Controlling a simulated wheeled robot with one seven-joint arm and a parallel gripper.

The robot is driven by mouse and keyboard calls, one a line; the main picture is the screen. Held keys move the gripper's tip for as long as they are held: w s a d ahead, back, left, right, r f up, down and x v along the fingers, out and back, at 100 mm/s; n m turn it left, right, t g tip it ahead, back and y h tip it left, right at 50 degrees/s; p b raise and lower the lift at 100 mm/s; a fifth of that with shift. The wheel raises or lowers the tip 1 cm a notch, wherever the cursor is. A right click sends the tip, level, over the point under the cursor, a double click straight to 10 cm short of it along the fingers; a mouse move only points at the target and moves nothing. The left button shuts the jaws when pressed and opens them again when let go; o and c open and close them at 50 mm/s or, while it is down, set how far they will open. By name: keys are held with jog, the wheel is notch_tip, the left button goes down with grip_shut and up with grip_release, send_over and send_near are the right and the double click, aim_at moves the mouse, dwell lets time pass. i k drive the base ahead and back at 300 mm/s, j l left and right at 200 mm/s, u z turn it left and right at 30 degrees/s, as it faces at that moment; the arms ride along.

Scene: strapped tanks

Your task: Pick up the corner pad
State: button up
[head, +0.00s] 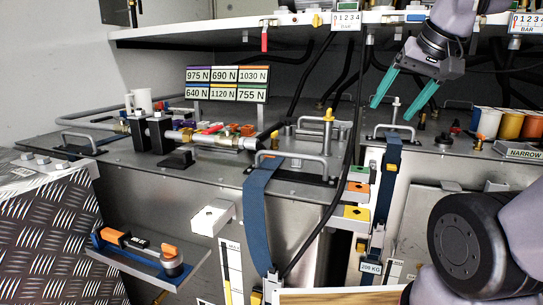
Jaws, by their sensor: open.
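My gripper (392,110), with two teal fingers, is open and empty, pointing down above the right tank top. No part is labelled as the corner pad, so I cannot tell for certain which it is. A white angled block (213,217) with a small dark mark sits on the left tank's front, left of a blue strap (262,205). Several similar angled blocks, one green and one yellow (356,212), are stacked near the gap between the tanks, below and left of my gripper. A second blue strap (388,185) hangs right of them.
Metal handles (297,157) and a brass-fitted valve assembly (205,137) stand on the left tank top. A white shelf (220,32) overhangs at the back. Cups (511,125) stand at right. A ratchet tool (140,247) lies on a small ledge at lower left.

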aim_at(173, 163)
jog(key=j, duration=0.55)
jog(key=k+j, duration=0.15)
jog(key=j, duration=0.95)
jog(key=k+j, duration=0.15)
jog(key=j, duration=0.4)
jog(key=i+z, duration=0.05)
